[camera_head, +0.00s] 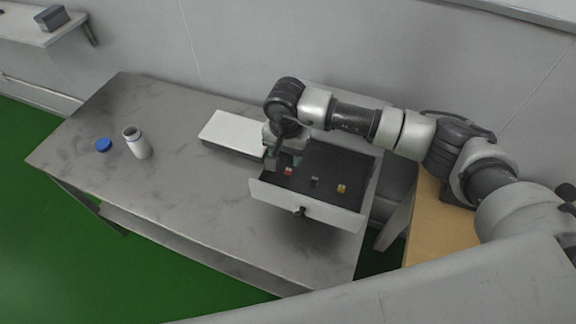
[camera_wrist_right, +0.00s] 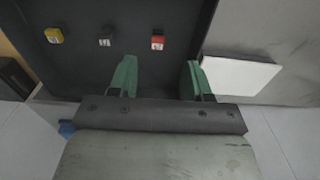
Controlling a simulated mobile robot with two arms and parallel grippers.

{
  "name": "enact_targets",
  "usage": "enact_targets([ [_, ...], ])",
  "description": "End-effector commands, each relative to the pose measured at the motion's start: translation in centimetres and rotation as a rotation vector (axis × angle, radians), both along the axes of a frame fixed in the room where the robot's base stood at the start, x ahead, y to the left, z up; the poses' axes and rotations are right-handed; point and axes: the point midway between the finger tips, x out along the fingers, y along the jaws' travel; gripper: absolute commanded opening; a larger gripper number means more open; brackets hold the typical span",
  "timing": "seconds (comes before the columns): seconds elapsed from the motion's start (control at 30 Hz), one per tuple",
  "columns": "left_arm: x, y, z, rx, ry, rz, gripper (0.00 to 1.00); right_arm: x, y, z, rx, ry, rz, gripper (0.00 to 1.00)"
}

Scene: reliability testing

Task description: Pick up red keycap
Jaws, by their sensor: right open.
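The red keycap (camera_head: 288,171) lies in the open drawer (camera_head: 310,206), toward its left side. My right gripper (camera_head: 278,162) is over the left part of the drawer, close to the red keycap. In the right wrist view the red keycap (camera_wrist_right: 157,42) lies on the dark drawer floor, beyond the fingertips and between their lines. The open green fingers of my right gripper (camera_wrist_right: 159,65) have nothing between them. My left gripper is not in view.
A dark keycap (camera_head: 315,181) and a yellow keycap (camera_head: 342,188) lie in the same drawer. A white box (camera_head: 232,132) stands left of the drawer. A white bottle (camera_head: 137,143) and a blue lid (camera_head: 103,145) are on the metal table (camera_head: 190,200).

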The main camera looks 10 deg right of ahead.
Motion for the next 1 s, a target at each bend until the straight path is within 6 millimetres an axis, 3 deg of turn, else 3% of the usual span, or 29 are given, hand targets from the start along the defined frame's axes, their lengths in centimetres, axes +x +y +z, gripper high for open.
enact_targets([
  [0.1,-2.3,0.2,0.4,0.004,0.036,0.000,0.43,0.0,0.0,-1.3,0.000,0.002,-0.002,0.49],
  [0.2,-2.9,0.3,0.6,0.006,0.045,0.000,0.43,0.0,0.0,-1.9,0.001,-0.001,-0.002,0.49],
  [0.53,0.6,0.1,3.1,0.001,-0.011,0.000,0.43,-0.3,-0.3,-6.2,0.002,0.002,-0.003,0.49],
  [0.87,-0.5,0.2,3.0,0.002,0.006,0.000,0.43,-0.2,-0.3,-7.1,0.002,0.000,-0.001,0.49],
  [1.0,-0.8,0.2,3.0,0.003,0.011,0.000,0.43,-0.2,-0.3,-7.1,0.002,0.000,-0.001,0.28],
])
